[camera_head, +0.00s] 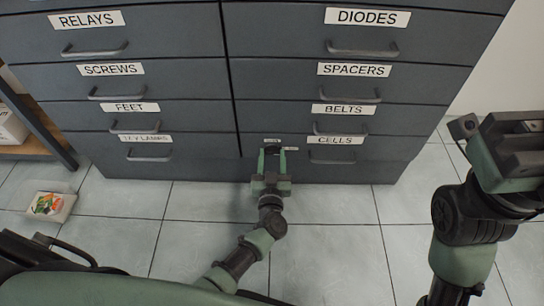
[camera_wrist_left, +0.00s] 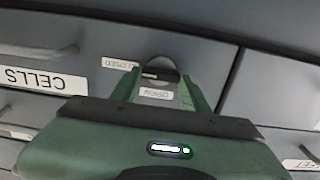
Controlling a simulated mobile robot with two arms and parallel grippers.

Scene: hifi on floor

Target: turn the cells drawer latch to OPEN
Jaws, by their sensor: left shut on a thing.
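The cells drawer (camera_head: 365,151) is the bottom drawer right of the cabinet's middle seam, with a CELLS label (camera_head: 335,140); it looks closed. My left gripper (camera_head: 272,150) is at the drawer's left end. In the left wrist view, which shows the front upside down, its two green fingers (camera_wrist_left: 160,80) are shut on the dark bar of the latch (camera_wrist_left: 160,75), before a round metal disc. The bar lies across the picture, its left end towards the CLOSED label (camera_wrist_left: 118,63). The OPEN label (camera_wrist_left: 157,93) lies below the bar. My right gripper (camera_head: 512,135) is far right, away from the cabinet; its jaws are unclear.
Drawers labelled BELTS (camera_head: 343,109), SPACERS (camera_head: 354,69) and DIODES (camera_head: 367,17) are stacked above. The cells drawer's handle (camera_head: 332,160) is right of my left gripper. A small box (camera_head: 50,203) lies on the tiles at left. The tiled floor (camera_head: 330,245) before the cabinet is mostly clear.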

